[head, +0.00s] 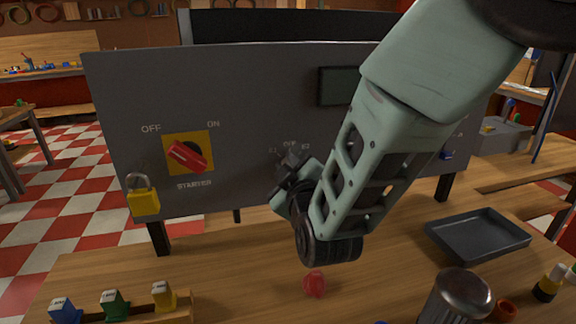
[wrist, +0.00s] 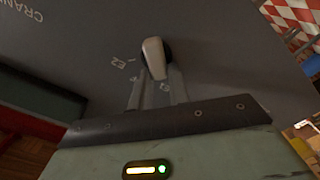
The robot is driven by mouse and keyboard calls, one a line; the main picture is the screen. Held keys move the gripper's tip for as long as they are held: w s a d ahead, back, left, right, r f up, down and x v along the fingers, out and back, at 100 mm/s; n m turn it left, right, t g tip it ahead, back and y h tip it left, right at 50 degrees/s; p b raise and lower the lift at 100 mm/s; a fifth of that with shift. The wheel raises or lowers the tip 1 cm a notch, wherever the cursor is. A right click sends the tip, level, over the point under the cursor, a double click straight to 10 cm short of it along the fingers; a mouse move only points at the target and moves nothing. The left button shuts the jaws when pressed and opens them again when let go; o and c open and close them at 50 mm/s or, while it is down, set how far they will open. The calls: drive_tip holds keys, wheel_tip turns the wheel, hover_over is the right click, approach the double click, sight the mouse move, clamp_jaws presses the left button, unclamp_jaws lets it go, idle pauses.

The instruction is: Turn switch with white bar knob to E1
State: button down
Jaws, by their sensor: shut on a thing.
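The white bar knob (wrist: 154,60) sits on a dark round base on the grey panel (head: 240,105). My gripper (head: 290,165) reaches the panel at this switch and hides the knob in the head view. In the wrist view my gripper (wrist: 156,80) has its fingers shut on the near end of the knob. The knob's bar points roughly along the fingers, slightly tilted. Small white marks stand around the switch; one (wrist: 118,63) looks like E2, and another lies partly beside the fingers. I cannot tell clearly which mark the knob points to.
A red knob on a yellow plate (head: 187,153) is at the panel's left, with a yellow padlock (head: 143,197) below. A dark display (head: 338,86) is above right. On the bench are a black tray (head: 478,235), a metal can (head: 457,296) and a red object (head: 314,284).

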drive_tip(key=c, duration=1.3)
unclamp_jaws()
drive_tip(key=shift+s, duration=0.1)
drive_tip(key=shift+b+v, duration=6.75)
drive_tip(key=shift+v, duration=1.9)
